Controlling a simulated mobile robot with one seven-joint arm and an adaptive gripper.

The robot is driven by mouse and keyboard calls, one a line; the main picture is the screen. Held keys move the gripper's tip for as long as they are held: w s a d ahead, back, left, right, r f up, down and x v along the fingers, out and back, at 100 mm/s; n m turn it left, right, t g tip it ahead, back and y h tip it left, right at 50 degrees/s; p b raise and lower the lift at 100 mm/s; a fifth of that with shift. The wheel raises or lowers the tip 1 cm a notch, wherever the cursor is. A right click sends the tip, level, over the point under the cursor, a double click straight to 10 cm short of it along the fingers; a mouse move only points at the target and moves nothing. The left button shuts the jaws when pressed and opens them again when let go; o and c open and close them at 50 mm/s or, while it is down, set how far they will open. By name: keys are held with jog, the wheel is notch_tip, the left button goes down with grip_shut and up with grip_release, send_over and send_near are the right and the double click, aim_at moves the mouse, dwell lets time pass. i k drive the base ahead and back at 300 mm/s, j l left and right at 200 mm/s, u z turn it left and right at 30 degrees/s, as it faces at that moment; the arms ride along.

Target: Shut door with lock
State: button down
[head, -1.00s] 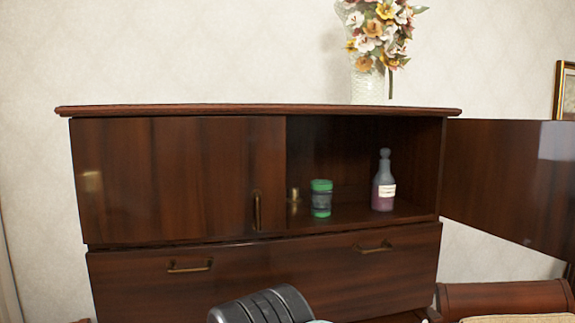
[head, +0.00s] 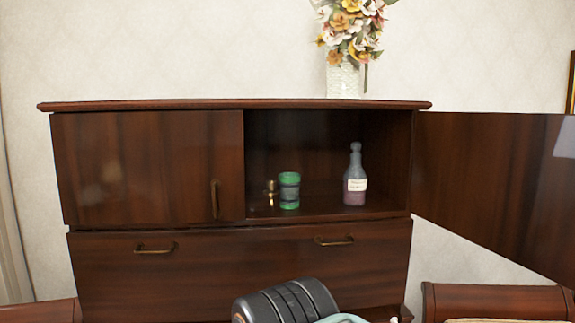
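The dark wooden cabinet (head: 240,105) stands against the wall. Its right door (head: 480,175) is swung wide open to the right and runs out past the picture's edge. Its left door (head: 140,165) is shut and has a brass handle. A small brass piece (head: 271,188), perhaps part of the lock, shows inside the open compartment near the left door's edge. Part of my arm shows at the bottom middle, below the drawer front. My gripper's fingers are not in view.
A green jar (head: 289,190) and a bottle with a white label (head: 355,178) stand inside the open compartment. A vase of flowers (head: 343,80) stands on the cabinet top. Brown wooden furniture (head: 490,300) is at the lower right.

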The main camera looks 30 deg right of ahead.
aim_at(502, 183)
jog(key=k+l, duration=0.4)
jog(key=l, duration=0.25)
jog(key=k+l+u, duration=0.1)
jog(key=k+l, duration=0.25)
jog(key=l, duration=0.3)
jog(key=k+l, duration=0.4)
jog(key=l, duration=0.25)
jog(key=k+l+u, duration=0.1)
jog(key=k+l, duration=0.3)
jog(key=l, duration=0.2)
jog(key=k+l, duration=0.45)
jog(key=l, duration=0.15)
jog(key=k+u, duration=0.35)
jog(key=i+z, duration=0.3)
